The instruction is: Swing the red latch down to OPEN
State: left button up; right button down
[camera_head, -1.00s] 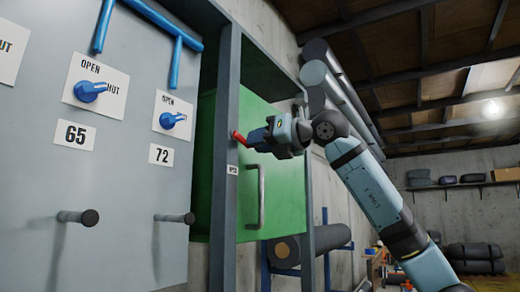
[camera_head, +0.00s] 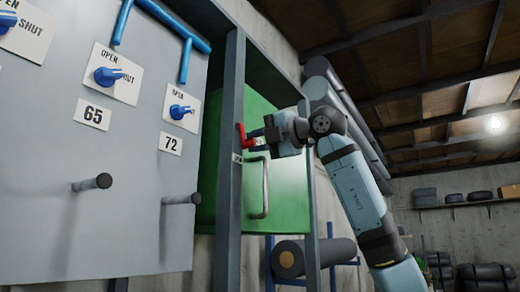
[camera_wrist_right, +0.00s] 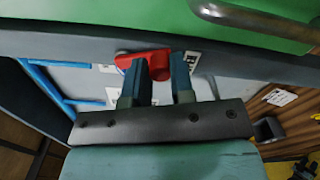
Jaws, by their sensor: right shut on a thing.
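The red latch (camera_head: 249,142) is on the grey frame post beside the green door, above the door's bar handle. It looks like a bent lever, with a short upright part at the post and an arm reaching right. My right gripper (camera_head: 264,138) is shut on the latch's arm. In the right wrist view, the red latch (camera_wrist_right: 160,64) shows between and behind the two fingers of my right gripper (camera_wrist_right: 160,75); part of it is hidden by a finger. The lettering around the latch is not readable. My left gripper is not in view.
The green door (camera_head: 288,185) has a metal bar handle (camera_head: 260,188) just below my gripper. Left of it, a grey panel (camera_head: 100,230) carries blue levers on OPEN/SHUT plates and protruding pegs (camera_head: 92,183). A dark roll (camera_head: 300,256) lies on a blue rack below.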

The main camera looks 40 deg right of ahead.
jog(key=shift+s+a+f+m+b, duration=0.1)
jog(key=shift+a+m+b, duration=0.1)
jog(key=shift+m, duration=0.2)
jog(key=shift+a+f+m+b, duration=0.1)
jog(key=shift+m+b, duration=0.1)
jog(key=shift+m, duration=0.2)
jog(key=shift+s+a+m+b, duration=0.15)
jog(key=shift+m+b, duration=0.15)
jog(key=shift+m, duration=0.2)
jog(key=shift+a+m, duration=0.15)
jog(key=shift+m, duration=0.35)
jog(key=c, duration=1)
grip_release()
